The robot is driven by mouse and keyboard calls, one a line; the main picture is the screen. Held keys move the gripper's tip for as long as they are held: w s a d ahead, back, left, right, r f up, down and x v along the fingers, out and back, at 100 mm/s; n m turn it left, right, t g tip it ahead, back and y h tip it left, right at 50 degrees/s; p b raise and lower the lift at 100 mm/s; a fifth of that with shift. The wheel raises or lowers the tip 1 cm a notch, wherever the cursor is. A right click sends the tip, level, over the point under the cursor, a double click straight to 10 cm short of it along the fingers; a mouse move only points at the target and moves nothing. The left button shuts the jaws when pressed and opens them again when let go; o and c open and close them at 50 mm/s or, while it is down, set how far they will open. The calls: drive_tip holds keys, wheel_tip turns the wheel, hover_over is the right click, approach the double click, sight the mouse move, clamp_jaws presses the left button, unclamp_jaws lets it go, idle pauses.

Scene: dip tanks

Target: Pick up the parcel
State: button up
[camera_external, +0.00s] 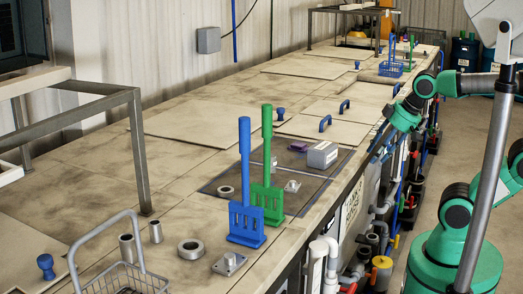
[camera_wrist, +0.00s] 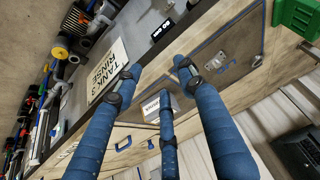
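The parcel is most likely the small pale grey box (camera_external: 323,154) with a label on its side. It lies on the dark panel set in the bench top, near the front edge. In the wrist view the box (camera_wrist: 151,106) shows beyond my fingers, partly covered by the middle one. My gripper (camera_external: 377,152) is to the right of the box, by the bench's front edge and apart from it. In the wrist view its three blue fingers (camera_wrist: 160,80) are spread, with nothing between them.
A green slotted tool (camera_external: 268,198) and a blue one (camera_external: 246,222) stand upright left of the box. A purple block (camera_external: 298,146) and small metal parts lie close by. A wire basket (camera_external: 125,278) is at front left. Pipes run below the bench edge.

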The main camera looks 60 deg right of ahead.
drive_tip(key=o, duration=1.5)
drive_tip(key=shift+o, duration=0.2)
drive_tip(key=shift+r, duration=0.1)
drive_tip(key=w+d+r+g+p, duration=0.1)
drive_tip(key=w+d+r+p, duration=0.2)
drive_tip(key=w+p, duration=0.25)
drive_tip(key=w+d+r+g+p, duration=0.1)
drive_tip(key=w+d+r+p, duration=0.2)
drive_tip(key=w+p, duration=0.3)
drive_tip(key=w+d+f+m+g+p, duration=0.1)
drive_tip(key=w+d+p, duration=0.7)
drive_tip(key=w, duration=0.3)
drive_tip(key=shift+d+f+g+p, duration=0.35)
drive_tip(key=shift+d+f+g, duration=0.05)
drive_tip(key=shift+d, duration=0.05)
drive_tip(key=shift+f, duration=0.15)
